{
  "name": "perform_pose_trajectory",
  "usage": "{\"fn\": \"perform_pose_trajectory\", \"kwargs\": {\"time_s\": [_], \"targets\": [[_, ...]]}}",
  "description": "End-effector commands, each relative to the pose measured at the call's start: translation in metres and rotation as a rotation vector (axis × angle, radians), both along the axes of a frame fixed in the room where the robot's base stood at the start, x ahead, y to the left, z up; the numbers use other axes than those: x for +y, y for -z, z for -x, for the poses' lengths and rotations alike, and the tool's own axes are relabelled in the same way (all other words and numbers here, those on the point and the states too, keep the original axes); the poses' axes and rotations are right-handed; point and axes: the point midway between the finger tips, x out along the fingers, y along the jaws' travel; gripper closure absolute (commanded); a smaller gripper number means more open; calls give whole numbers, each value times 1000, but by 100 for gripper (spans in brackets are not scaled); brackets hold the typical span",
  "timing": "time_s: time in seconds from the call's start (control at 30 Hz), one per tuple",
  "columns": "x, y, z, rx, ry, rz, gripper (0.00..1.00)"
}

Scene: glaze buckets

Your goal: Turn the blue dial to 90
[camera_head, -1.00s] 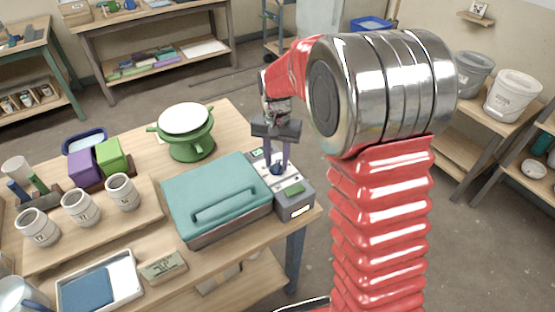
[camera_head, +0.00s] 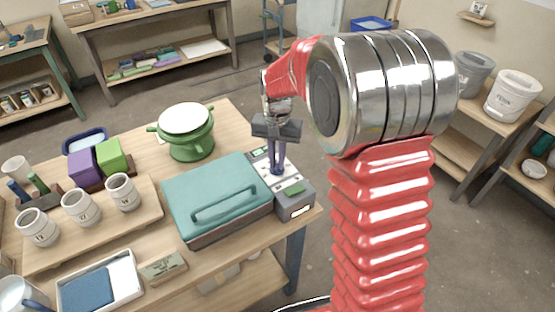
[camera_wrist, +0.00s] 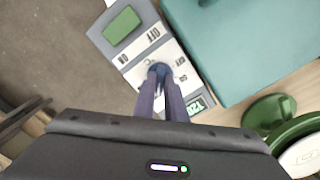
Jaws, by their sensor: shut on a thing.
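The blue dial (camera_wrist: 159,70) sits on the pale face of a grey control panel (camera_wrist: 140,48) with printed marks around it. The panel stands at the right side of the teal-lidded box (camera_head: 218,193) on the table. My gripper (camera_wrist: 162,80) points down at the panel, and its two purple fingers are shut on the dial. In the head view my gripper (camera_head: 277,170) hides most of the dial. A small display (camera_wrist: 196,106) on the panel shows green digits, perhaps 120. The panel also has a green button (camera_wrist: 122,26).
A green stand with a white top (camera_head: 186,130) is behind the box. Several white cups (camera_head: 80,207), purple and green blocks (camera_head: 112,155) and a white tray (camera_head: 100,285) are at the left. The table's edge is just right of the panel.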

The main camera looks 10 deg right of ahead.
Motion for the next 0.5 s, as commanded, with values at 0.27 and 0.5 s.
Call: {"fn": "perform_pose_trajectory", "kwargs": {"time_s": [0.27, 0.5], "targets": [[1, 0, -1, -3, -67, 0, 100], [1, 0, -1, -3, -210, 0, 100]]}}
